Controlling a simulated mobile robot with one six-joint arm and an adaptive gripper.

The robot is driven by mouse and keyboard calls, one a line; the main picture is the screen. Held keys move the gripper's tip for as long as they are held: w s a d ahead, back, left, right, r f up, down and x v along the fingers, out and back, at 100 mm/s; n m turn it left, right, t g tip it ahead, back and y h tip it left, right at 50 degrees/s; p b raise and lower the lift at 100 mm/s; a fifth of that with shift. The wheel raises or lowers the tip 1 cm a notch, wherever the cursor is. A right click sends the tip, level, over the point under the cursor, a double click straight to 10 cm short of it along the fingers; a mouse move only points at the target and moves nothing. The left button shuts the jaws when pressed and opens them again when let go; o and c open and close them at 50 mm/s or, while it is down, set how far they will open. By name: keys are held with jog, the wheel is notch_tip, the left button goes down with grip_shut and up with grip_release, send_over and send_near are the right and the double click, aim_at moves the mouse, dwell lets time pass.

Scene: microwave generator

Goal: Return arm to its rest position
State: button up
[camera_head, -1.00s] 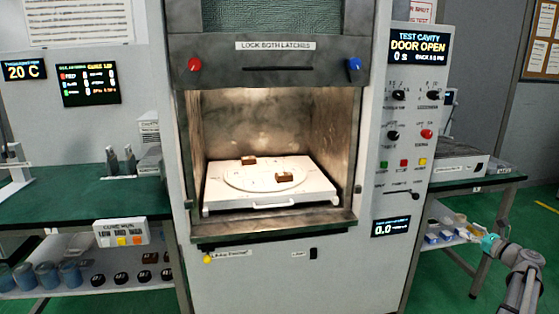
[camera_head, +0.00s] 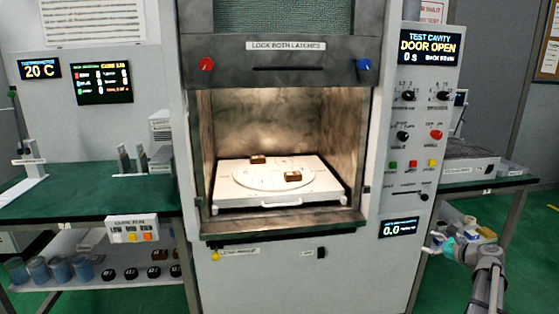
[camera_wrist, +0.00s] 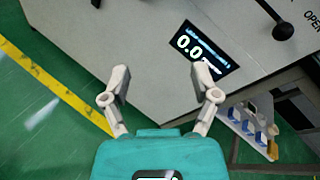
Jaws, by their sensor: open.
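My gripper (camera_wrist: 163,85) is open and empty in the wrist view, its two grey fingers spread apart above a teal body. It points at the lower front of the grey machine panel, near the small "0.0" display (camera_wrist: 203,48). In the head view my gripper (camera_head: 432,243) is at the lower right, small, right of the machine and below the panel display (camera_head: 400,228). My grey arm (camera_head: 486,275) reaches up from the bottom edge. I cannot tell whether the fingers touch anything.
The test cavity stands open, with two brown blocks (camera_head: 258,159) (camera_head: 292,176) on a white tray (camera_head: 290,200). A green bench (camera_head: 90,195) stands left. On the right, a low shelf holds a tray with blue items (camera_wrist: 250,130). Green floor (camera_head: 535,260) is clear at far right.

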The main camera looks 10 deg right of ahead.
jog(key=a+f+n+g, duration=0.3)
jog(key=a+n, duration=0.1)
jog(key=a, duration=0.5)
jog(key=s+a+f+n+g, duration=0.1)
jog(key=a+f+n+g, duration=0.2)
jog(key=a, duration=0.7)
jog(key=a+f+n+g, duration=0.25)
jog(key=a+n, duration=0.25)
jog(key=a, duration=0.4)
jog(key=s+a+f+n+g+h, duration=0.2)
jog(key=s+a+n+g+h, duration=0.1)
jog(key=s+a+n, duration=0.5)
jog(key=s+a+f+n+g+h, duration=0.25)
jog(key=s+a+n, duration=0.3)
jog(key=a, duration=0.45)
notch_tip(320, 180, up, 24)
jog(key=p, duration=2.5)
jog(key=shift+d+h, duration=0.3)
jog(key=shift+h, duration=0.05)
